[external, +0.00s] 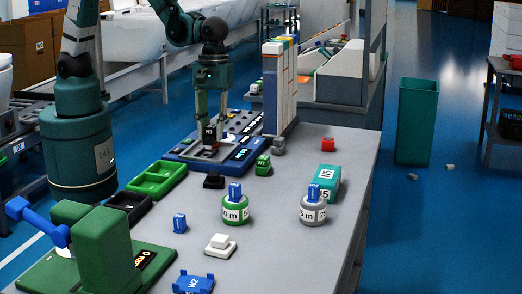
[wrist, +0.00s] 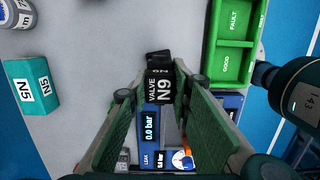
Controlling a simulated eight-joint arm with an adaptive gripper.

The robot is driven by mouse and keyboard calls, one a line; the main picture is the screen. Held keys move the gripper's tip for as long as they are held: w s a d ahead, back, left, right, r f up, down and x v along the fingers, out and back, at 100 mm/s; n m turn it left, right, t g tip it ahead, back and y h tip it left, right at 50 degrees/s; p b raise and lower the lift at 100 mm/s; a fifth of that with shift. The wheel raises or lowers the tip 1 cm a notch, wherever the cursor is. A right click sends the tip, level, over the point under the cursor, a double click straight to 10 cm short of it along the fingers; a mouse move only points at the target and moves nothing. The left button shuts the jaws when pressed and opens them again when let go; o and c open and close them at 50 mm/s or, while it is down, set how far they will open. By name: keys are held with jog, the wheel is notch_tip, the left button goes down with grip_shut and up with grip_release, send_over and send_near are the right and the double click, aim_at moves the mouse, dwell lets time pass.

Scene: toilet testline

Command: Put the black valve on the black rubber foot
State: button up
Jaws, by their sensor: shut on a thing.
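My gripper (external: 209,140) points down over the near part of the blue test panel. In the wrist view my gripper (wrist: 161,90) has its two green fingers on either side of the black valve (wrist: 160,86), which carries white "VALVE N9" lettering. The valve (external: 209,131) shows between the fingers in the external view, held above the panel. The black rubber foot (external: 213,181) appears as a small dark block on the grey table just in front of the panel. In the wrist view a dark piece (wrist: 158,56) shows beyond the valve's far end, partly hidden by it.
The blue test panel (external: 240,153) lies below my gripper. A green tray (external: 156,180) and a black tray (external: 128,208) stand to the left. Green (external: 235,212) and grey (external: 313,213) weights, each topped by a blue block, and a teal box (external: 328,181) stand to the right.

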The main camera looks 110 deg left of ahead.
send_over(213, 173)
jog(key=shift+a+f, duration=0.1)
jog(key=shift+f, duration=2.75)
jog(key=shift+b, duration=0.3)
jog(key=shift+f, duration=2.05)
jog(key=shift+f+b, duration=0.15)
jog(key=shift+b, duration=0.2)
jog(key=o, duration=0.6)
jog(key=shift+c, duration=0.2)
jog(key=o, duration=0.4)
jog(key=shift+a+r+p, duration=0.25)
jog(key=shift+r, duration=1.8)
jog(key=shift+a+r+p, duration=0.25)
jog(key=shift+r, duration=1.75)
jog(key=shift+a+r+p, duration=0.25)
jog(key=shift+r, duration=1.8)
